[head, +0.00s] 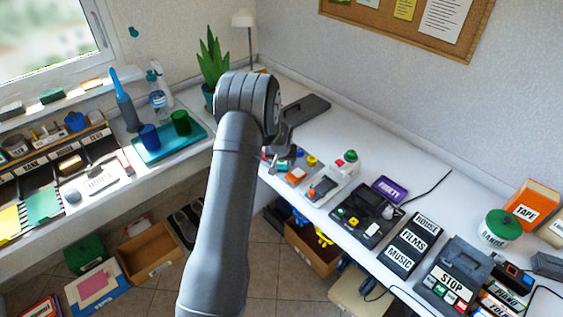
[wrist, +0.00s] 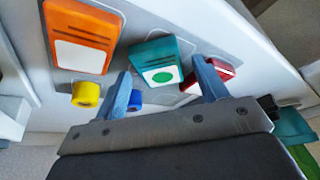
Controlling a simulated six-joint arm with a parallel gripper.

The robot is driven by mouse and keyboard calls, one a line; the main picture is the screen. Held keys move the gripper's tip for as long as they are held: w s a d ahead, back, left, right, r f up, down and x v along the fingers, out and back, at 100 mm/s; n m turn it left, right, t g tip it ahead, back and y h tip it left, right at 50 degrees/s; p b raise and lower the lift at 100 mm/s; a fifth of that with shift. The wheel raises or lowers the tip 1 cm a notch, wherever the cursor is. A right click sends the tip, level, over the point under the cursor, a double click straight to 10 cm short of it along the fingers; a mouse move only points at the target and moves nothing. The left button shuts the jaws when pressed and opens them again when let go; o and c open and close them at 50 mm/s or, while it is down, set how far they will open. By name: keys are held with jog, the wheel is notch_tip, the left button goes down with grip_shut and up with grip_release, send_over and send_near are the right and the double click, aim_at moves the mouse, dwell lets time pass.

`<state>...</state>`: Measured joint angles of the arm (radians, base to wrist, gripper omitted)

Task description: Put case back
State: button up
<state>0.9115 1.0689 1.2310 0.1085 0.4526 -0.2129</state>
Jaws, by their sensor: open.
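In the wrist view, my gripper (wrist: 163,72) is open, with one finger to each side of a teal case (wrist: 161,60). The teal case has a white label with a green disc. I cannot tell whether the fingertips touch it or stop short of it. An orange case (wrist: 79,36) with a white label lies to the left, and a red case (wrist: 222,72) lies partly hidden behind the right finger.
A yellow round piece (wrist: 86,94) lies near the left finger, and a blue one (wrist: 135,99) is partly hidden behind it. In the head view, a black panel (head: 367,216) and a HOUSE/FILMS/MUSIC block (head: 409,246) stand to the right. A teal tray (head: 160,154) holds cups at left.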

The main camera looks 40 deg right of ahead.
jog(key=v, duration=1.2)
jog(key=x, duration=1.2)
jog(key=shift+r, duration=1.1)
